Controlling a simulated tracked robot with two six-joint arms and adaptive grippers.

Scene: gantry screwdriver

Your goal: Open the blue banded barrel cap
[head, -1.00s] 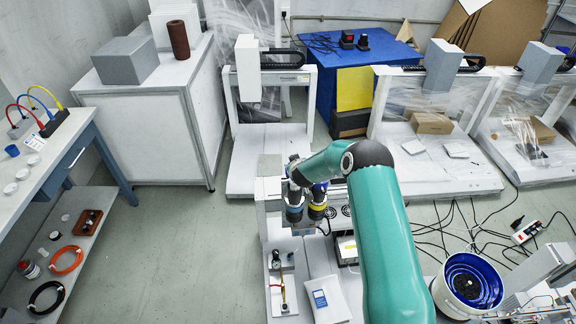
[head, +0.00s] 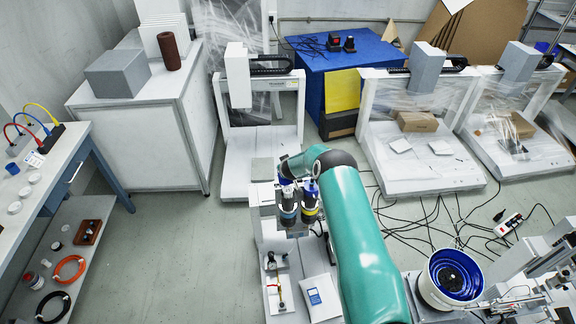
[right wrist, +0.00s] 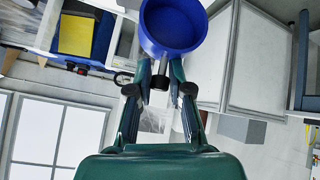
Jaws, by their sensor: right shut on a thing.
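Two dark upright barrels stand side by side at the front machine in the head view: the blue banded barrel (head: 287,211) on the left and the yellow banded barrel (head: 309,212) on the right. In the right wrist view my right gripper (right wrist: 162,88) is shut on the short dark stem of a round blue cap (right wrist: 180,25), which fills the top of the picture. In the head view my right arm reaches over to the barrels; its fingertips are too small and covered to make out. Whether the cap still touches a barrel cannot be told. My left gripper is not in view.
The front machine (head: 264,236) has a pressure gauge and a white packet (head: 318,297) in front of the barrels. A white bowl with a blue inside (head: 453,279) stands at right. A side bench (head: 52,160) is at left. Bare floor lies between bench and machine.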

